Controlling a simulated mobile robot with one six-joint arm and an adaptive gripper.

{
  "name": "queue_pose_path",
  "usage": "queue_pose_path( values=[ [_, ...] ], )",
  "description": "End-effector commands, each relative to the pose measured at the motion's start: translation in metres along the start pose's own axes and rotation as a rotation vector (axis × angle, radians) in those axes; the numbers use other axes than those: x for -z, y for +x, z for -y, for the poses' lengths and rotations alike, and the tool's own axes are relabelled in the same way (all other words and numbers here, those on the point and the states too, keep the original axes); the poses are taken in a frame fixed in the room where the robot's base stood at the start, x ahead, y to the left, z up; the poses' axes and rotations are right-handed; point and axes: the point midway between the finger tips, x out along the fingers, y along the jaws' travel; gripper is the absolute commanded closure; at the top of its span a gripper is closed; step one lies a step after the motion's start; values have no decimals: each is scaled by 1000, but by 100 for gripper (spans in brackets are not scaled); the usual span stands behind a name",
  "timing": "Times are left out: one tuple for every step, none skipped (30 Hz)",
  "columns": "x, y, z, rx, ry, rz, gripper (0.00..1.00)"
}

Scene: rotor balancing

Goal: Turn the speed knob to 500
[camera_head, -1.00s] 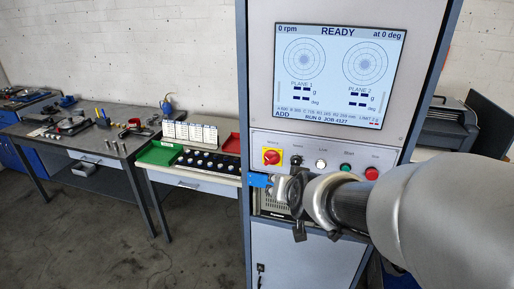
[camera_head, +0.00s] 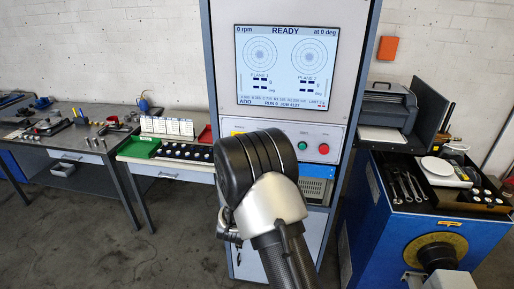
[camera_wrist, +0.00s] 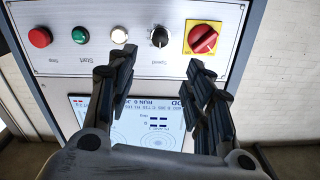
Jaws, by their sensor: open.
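The speed knob (camera_wrist: 159,37) is a black knob with a pale pointer mark on the control panel (camera_wrist: 90,10), seen upside down in the wrist view. The value it points to is too small to read. My gripper (camera_wrist: 162,62) is open and empty. Its fingertips are apart, one toward each side of the knob in the picture, a little below it, and not visibly closed on it. In the head view my arm hides the knob and the gripper. The screen (camera_head: 287,65) reads 0 rpm and READY.
Beside the knob are a red main switch on yellow (camera_wrist: 202,38), a white button (camera_wrist: 119,35), a green start button (camera_wrist: 80,35) and a red stop button (camera_wrist: 40,37). A blue machine stand (camera_head: 380,235) with tools is at the right. Benches (camera_head: 95,152) are at the left.

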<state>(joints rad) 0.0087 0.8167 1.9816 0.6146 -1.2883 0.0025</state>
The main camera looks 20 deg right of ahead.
Motion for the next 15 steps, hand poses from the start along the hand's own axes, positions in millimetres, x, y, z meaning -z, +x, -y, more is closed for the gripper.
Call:
queue_pose_path(
  values=[
    [0,11,-1,-3,1,-1,53],
    [0,18,-1,-2,1,-2,53],
    [0,27,-1,-2,1,-2,53],
    [0,34,-1,-2,1,-3,53],
    [-1,40,-1,-2,1,-1,53],
    [0,49,-1,-2,1,-2,53],
    [0,56,-1,-2,1,-1,53],
    [0,62,-1,-1,0,-2,53],
    [0,71,0,0,1,-1,53],
    [0,78,-1,-1,1,-2,53],
    [-1,84,-1,-1,0,0,53],
    [0,93,-1,-1,0,-1,53],
    [-1,99,-1,-1,1,0,53],
    [-1,105,0,-1,1,-1,53],
    [-1,112,-1,-1,1,0,53]
  ],
)
